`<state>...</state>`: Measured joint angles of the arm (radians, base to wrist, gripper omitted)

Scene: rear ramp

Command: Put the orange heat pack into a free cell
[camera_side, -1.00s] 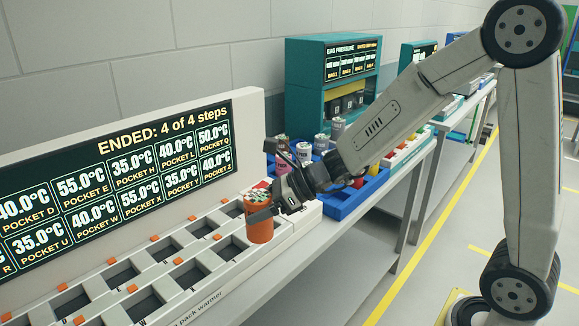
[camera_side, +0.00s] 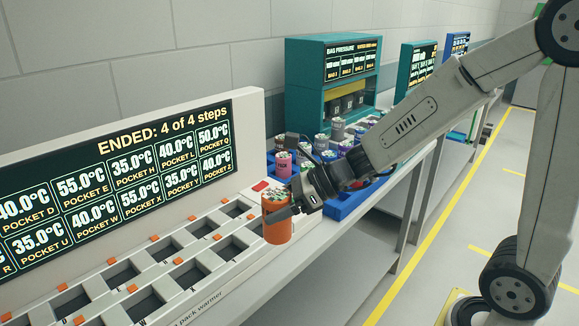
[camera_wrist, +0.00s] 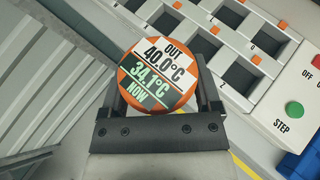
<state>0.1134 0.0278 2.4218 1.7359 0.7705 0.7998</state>
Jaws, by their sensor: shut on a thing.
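The orange heat pack (camera_side: 277,222) is an upright orange cylinder with a printed top. My gripper (camera_side: 281,204) is shut on it and holds it at the right end of the pack warmer (camera_side: 204,293). In the wrist view the heat pack (camera_wrist: 150,75) lies between the jaws, its top reading "OUT 40.0°C" and "34.1°C NOW". The warmer has two rows of dark square cells with orange tabs. Several cells look empty, such as one in the side view (camera_side: 192,276) and one in the wrist view (camera_wrist: 237,77). The gap under the pack is unclear.
The warmer's display (camera_side: 115,185) reads "ENDED: 4 of 4 steps". A green STEP button (camera_wrist: 295,110) and a red button (camera_wrist: 316,61) are on the warmer's end. A blue tray (camera_side: 345,208) with several cans stands behind my gripper. A teal bag pressure unit (camera_side: 303,103) stands farther back.

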